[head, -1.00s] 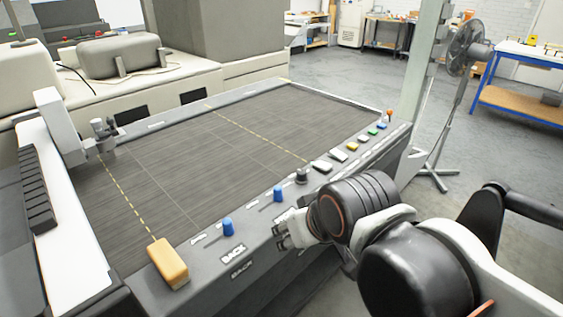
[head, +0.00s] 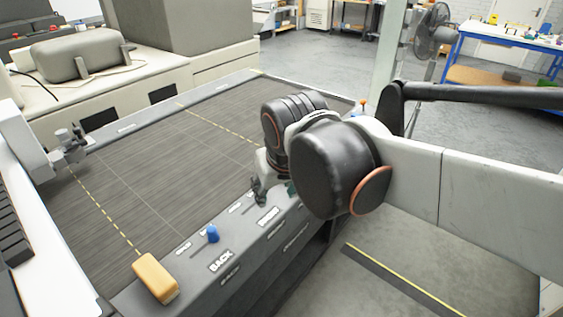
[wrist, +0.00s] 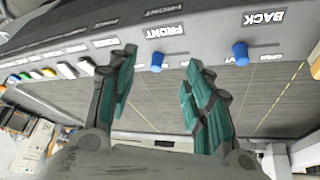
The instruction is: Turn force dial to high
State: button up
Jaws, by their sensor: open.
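My gripper (head: 262,188) is over the front control strip in the head view, its fingers pointing at the panel. In the wrist view my gripper (wrist: 161,62) is open and empty, with teal finger pads. A blue knob (wrist: 157,61) beside a FRONT label shows between the fingertips; I cannot tell whether they touch it. Another blue knob (wrist: 240,53) by the BACK label is right of the fingers; it also shows in the head view (head: 213,234). I cannot make out the force dial for certain; my gripper and arm hide part of the strip.
A yellow block (head: 155,277) sits at the near corner of the dark work bed (head: 140,160). Several coloured buttons (wrist: 36,73) line the strip left of the fingers in the wrist view. A fan (head: 431,32) stands beyond, with open floor (head: 330,45) behind the machine.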

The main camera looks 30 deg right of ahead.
jog(key=w+d+r+m+g+h+p, duration=0.1)
jog(key=w+d+r+m+g+p, duration=0.15)
jog(key=w+d+r+p, duration=0.3)
jog(key=w+d+f+m+g+y+p, duration=0.1)
jog(key=w+d+f+m+p, duration=0.1)
jog(key=w+d+m+p, duration=0.3)
jog(key=w+d+f+m+g+y+p, duration=0.1)
jog(key=w+f+m, duration=0.15)
jog(key=w, duration=0.35)
jog(key=f+b, duration=0.1)
jog(key=f, duration=0.3)
jog(key=f+b, duration=0.1)
jog(key=f, duration=0.3)
jog(key=f+b, duration=0.1)
jog(key=f, duration=0.3)
jog(key=shift+w+f, duration=0.3)
jog(key=shift+f, duration=0.05)
jog(key=c, duration=1.1)
